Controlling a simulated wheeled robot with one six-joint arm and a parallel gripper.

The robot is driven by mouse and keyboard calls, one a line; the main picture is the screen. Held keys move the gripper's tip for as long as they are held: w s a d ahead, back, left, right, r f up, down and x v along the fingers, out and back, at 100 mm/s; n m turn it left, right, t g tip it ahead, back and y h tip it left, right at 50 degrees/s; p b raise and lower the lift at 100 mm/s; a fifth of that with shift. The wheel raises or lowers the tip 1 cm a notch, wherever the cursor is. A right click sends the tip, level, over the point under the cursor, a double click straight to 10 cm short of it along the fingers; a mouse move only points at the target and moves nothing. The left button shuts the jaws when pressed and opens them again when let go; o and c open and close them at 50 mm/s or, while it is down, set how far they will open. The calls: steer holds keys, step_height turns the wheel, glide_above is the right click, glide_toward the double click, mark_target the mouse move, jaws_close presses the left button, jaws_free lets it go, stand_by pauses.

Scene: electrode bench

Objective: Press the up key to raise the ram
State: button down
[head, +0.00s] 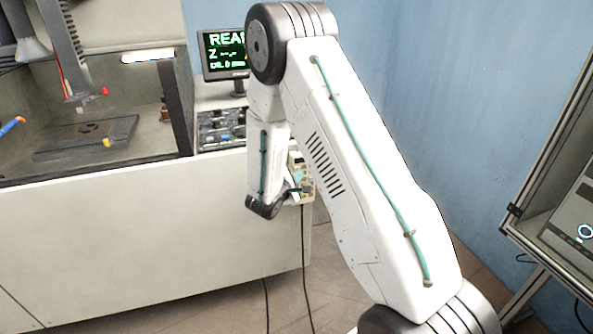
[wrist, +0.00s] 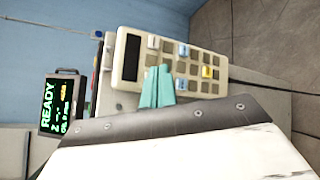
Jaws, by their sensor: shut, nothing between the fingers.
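A beige hand-held key box (wrist: 173,54) fills the upper middle of the wrist view, with a dark display strip (wrist: 131,57) and rows of grey, white, blue and yellow keys. I cannot read any key marks, so I cannot tell which is the up key. My gripper (wrist: 158,72) has teal fingers, closed together and empty, with tips over the display end of the keys. I cannot tell whether they touch. In the head view my gripper (head: 297,177) is small beside the key box (head: 307,190), partly hidden by my arm. A vertical ram-like column (head: 66,45) stands in the machine at left.
A monitor (head: 222,52) reading READY stands on the bench, also in the wrist view (wrist: 61,104). A panel of controls (head: 221,128) sits below it. A cable (head: 304,255) hangs from the key box. A framed cabinet (head: 545,170) stands at right.

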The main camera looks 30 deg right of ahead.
steer(key=shift+w, duration=0.1)
steer(key=shift+w+d, duration=0.1)
steer(key=shift+w, duration=0.2)
